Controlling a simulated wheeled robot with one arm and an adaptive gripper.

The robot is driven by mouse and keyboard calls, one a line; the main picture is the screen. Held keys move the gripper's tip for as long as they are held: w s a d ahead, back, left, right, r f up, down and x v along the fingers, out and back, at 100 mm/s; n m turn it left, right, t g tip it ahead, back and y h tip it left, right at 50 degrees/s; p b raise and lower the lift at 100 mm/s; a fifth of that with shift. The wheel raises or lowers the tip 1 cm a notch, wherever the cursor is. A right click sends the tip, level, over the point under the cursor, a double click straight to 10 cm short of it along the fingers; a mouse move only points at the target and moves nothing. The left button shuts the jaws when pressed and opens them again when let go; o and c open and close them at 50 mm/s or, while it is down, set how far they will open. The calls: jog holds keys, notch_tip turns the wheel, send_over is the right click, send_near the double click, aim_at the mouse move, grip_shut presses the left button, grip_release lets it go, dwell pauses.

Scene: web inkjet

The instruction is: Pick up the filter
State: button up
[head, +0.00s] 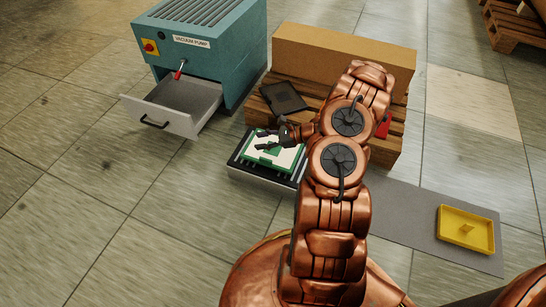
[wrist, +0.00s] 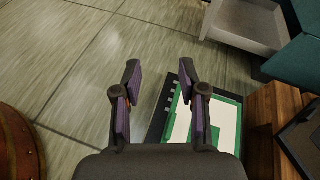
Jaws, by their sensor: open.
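A flat panel with a green frame and a white face, which looks like the filter (head: 276,160), lies on a dark slotted bed of a low grey unit (head: 262,180). In the wrist view the filter (wrist: 222,128) is at the lower right, partly hidden by the right finger and the gripper body. My gripper (head: 263,141) is open and empty. In the head view its fingers overlap the filter's far left part. In the wrist view my gripper (wrist: 161,82) has bare floor between its fingertips, with the filter to the right. I cannot tell its height above the filter.
A teal vacuum pump cabinet (head: 232,60) has its grey drawer (head: 174,105) pulled out. A wooden pallet (head: 383,146) holds a cardboard box (head: 340,62) and a dark flat frame (head: 284,97). A yellow tray (head: 466,229) lies on a grey mat (head: 400,210). The left floor is clear.

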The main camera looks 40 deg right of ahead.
aim_at(266, 159)
jog(key=s+d+f+m+h+b, duration=0.1)
jog(key=d+f, duration=0.1)
jog(key=f, duration=0.2)
jog(key=s+d+f+m+t+h+b, duration=0.1)
jog(key=d+f+m, duration=0.1)
jog(key=f, duration=0.3)
jog(key=s+d+f+m+t+b, duration=0.1)
jog(key=s+d+f, duration=0.1)
jog(key=d+f, duration=0.2)
jog(key=shift+f+m+h, duration=0.3)
jog(key=shift+f+h, duration=0.1)
jog(key=shift+f, duration=0.25)
jog(key=shift+f+b, duration=0.35)
jog(key=shift+b+x, duration=0.45)
jog(key=shift+x, duration=0.65)
jog(key=shift+a+r+b+x, duration=0.1)
jog(key=shift+r+b+x, duration=0.1)
jog(key=shift+b+x, duration=0.5)
jog(key=shift+a+r+b+x, duration=0.15)
jog(key=shift+b+x, duration=0.1)
jog(key=shift+x, duration=0.8)
jog(key=shift+a+r+b+x, duration=0.1)
jog(key=shift+r+b+x, duration=0.1)
jog(key=shift+b+x, duration=0.5)
jog(key=shift+w+a+f, duration=0.1)
jog(key=shift+w, duration=0.1)
grip_shut()
